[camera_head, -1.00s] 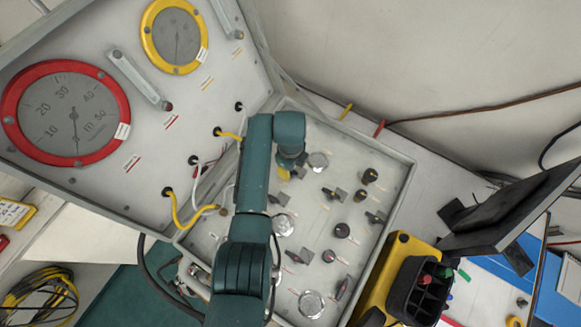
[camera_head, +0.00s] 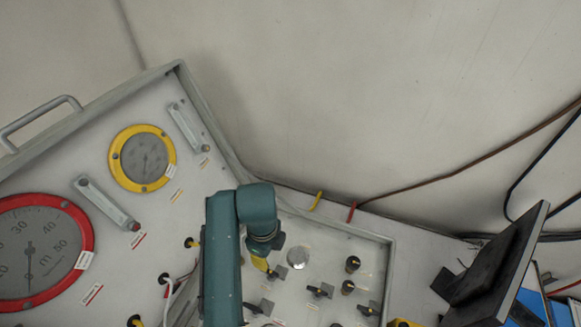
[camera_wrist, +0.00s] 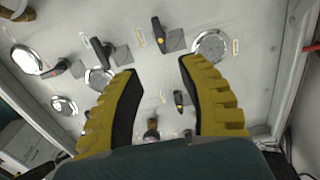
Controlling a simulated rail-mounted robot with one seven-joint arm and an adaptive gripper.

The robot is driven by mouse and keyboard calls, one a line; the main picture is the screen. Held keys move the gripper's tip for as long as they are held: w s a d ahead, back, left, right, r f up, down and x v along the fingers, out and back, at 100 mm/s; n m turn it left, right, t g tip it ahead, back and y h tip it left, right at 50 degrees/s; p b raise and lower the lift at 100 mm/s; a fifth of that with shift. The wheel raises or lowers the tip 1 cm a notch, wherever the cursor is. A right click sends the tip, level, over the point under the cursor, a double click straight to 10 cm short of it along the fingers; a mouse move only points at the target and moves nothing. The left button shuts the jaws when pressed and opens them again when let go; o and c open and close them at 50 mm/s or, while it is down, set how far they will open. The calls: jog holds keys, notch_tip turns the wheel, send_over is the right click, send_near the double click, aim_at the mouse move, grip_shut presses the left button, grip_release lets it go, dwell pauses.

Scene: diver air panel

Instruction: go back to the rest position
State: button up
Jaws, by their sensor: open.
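My gripper (camera_wrist: 160,80) shows in the wrist view as two yellow ribbed fingers with black inner pads. The fingers are spread apart with nothing between them but a view of the panel beyond. In the head view my teal arm reaches over the air panel, and only a bit of a yellow finger (camera_head: 260,264) shows under the wrist. The panel's grey control face (camera_head: 330,262) bears black knobs, lever valves and round silver caps. A black lever valve (camera_wrist: 160,35) and a silver cap (camera_wrist: 211,46) lie beyond the fingertips.
The upright gauge panel (camera_head: 70,165) with a red-rimmed gauge (camera_head: 85,235) and a yellow-rimmed gauge (camera_head: 141,187) stands at the left. A dark monitor (camera_head: 497,275) stands at the right. The wall behind is bare apart from cables (camera_head: 470,160).

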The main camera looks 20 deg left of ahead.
jog(key=w+d+r+t+p, duration=0.3)
jog(key=d+r, duration=0.3)
jog(key=d, duration=0.1)
jog(key=w+d+r+t+p, duration=0.2)
jog(key=d+r+t+p, duration=0.1)
jog(key=d+r, duration=0.3)
jog(key=w+d+r+n+t+p, duration=0.1)
jog(key=d+r+n+t, duration=0.3)
jog(key=r, duration=0.6)
jog(key=s+d+r+n+t, duration=0.1)
jog(key=s+r+n+t, duration=0.3)
jog(key=r, duration=0.5)
jog(key=s+d+r+n+t, duration=0.1)
jog(key=s+r+n+t, duration=0.3)
jog(key=r, duration=0.6)
jog(key=s+d+r+n+t, duration=0.2)
jog(key=s+r+n+t, duration=0.2)
jog(key=r+n, duration=0.3)
notch_tip(320, 180, up, 2)
jog(key=shift+s+r+p, duration=0.25)
jog(key=shift+s+p, duration=0.1)
jog(key=shift+s, duration=0.15)
